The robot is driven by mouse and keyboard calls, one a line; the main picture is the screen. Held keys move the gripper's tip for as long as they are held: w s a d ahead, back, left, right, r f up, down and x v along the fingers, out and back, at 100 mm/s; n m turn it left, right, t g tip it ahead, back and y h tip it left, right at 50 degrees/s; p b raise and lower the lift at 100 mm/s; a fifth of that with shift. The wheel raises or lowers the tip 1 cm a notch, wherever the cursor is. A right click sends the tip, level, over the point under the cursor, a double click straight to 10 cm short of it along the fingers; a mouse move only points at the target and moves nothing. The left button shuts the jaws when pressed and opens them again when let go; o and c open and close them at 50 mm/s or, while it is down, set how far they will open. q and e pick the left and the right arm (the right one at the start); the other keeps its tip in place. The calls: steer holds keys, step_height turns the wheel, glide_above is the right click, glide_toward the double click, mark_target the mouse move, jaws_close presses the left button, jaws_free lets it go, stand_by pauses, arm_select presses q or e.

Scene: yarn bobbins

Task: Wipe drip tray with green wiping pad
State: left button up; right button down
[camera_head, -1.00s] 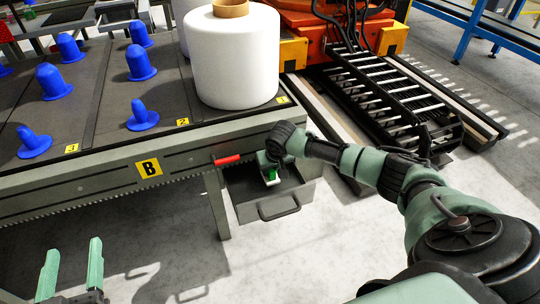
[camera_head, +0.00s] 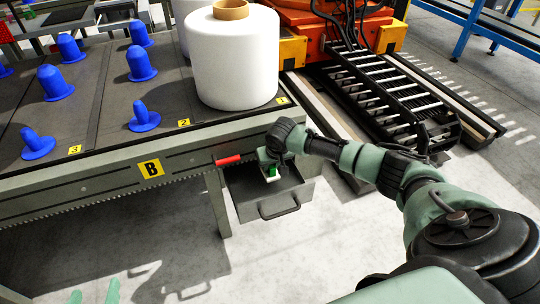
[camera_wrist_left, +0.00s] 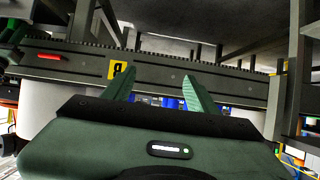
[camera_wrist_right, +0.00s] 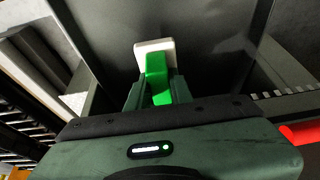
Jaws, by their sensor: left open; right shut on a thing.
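The drip tray (camera_head: 300,193) is a dark grey open tray with a front handle, sticking out below the table's end. My right gripper (camera_head: 270,166) reaches down into it, shut on the green wiping pad (camera_head: 271,172). In the right wrist view the pad shows a green grip (camera_wrist_right: 157,75) between the fingers and a pale base (camera_wrist_right: 155,46) at or close to the tray's dark floor. I cannot tell whether the base touches it. My left gripper (camera_head: 95,297) is open and empty at the bottom left, its fingertips also showing in the left wrist view (camera_wrist_left: 159,75).
A red handle (camera_head: 228,160) sticks out from the table edge (camera_head: 110,180) beside the tray. A large white yarn bobbin (camera_head: 235,60) and several blue pegs (camera_head: 140,65) stand on the table. An orange machine (camera_head: 300,20) stands behind. The floor in front is clear.

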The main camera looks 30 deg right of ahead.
steer(key=shift+r+p, duration=0.9)
steer(key=shift+p, duration=0.1)
steer(key=shift+r+p, duration=0.95)
steer(key=shift+p, duration=0.2)
arm_select(q)
steer(key=s+a+f+g+y, duration=0.1)
steer(key=s+a+f+g, duration=0.1)
steer(key=s, duration=0.5)
steer(key=s+a+f+g+y, duration=0.1)
steer(key=s+a+f+g, duration=0.2)
steer(key=s+g, duration=0.3)
steer(key=shift+s+a+f+g+p, duration=0.3)
steer(key=shift+s+f, duration=0.25)
steer(key=shift+f, duration=0.1)
arm_select(e)
steer(key=shift+r, duration=0.25)
steer(key=shift+a, duration=0.15)
